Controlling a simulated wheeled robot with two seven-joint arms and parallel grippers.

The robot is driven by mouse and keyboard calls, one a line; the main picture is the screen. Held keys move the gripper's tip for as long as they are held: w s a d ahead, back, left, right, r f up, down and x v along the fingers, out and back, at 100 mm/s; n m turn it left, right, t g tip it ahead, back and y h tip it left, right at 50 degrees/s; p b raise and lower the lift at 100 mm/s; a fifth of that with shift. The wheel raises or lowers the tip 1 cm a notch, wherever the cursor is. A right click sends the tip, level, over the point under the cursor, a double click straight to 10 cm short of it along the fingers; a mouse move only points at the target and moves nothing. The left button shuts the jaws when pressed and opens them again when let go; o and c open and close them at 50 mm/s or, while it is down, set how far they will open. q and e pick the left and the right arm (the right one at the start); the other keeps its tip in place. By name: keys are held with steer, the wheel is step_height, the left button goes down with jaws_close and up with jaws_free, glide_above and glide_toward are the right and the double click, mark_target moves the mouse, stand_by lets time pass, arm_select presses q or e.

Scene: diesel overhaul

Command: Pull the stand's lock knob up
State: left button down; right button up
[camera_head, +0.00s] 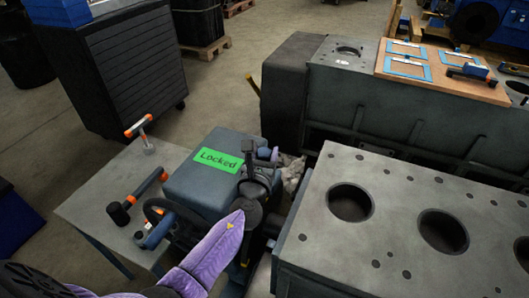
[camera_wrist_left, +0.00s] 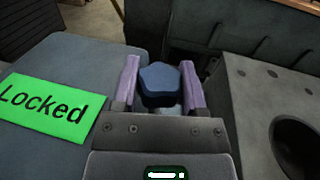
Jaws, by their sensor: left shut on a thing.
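The stand's lock knob (camera_wrist_left: 160,82) is a small dark blue, faceted knob in the left wrist view. It sits between the two purple fingertips of my left gripper (camera_wrist_left: 162,84), which is shut on it. In the head view my left gripper (camera_head: 262,155) is beside the right side of the stand's blue-grey box (camera_head: 190,186), and the gripper and wrist mostly hide the knob. A green sign reading "Locked" (camera_head: 218,160) lies on the box, and it also shows in the left wrist view (camera_wrist_left: 42,106). My right gripper is not in view.
A grey engine block (camera_head: 400,180) with large round bores stands close on the right. A small table (camera_head: 95,205) with orange-and-black tools is at left. Another grey casting (camera_head: 345,95) stands behind, with a wooden board (camera_head: 440,72) on it. Open floor lies behind the stand.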

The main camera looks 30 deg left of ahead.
mark_target(264, 153)
arm_select(q)
step_height(264, 153, up, 4)
steer(key=p, duration=0.4)
steer(key=shift+r, duration=0.2)
steer(key=shift+f, duration=0.2)
steer(key=shift+c, duration=0.7)
jaws_free()
steer(key=shift+s+d, duration=0.1)
steer(key=shift+s, duration=0.2)
steer(key=p+v, duration=0.1)
steer(key=v, duration=0.8)
steer(key=shift+s+f, duration=0.1)
steer(key=shift+s, duration=0.1)
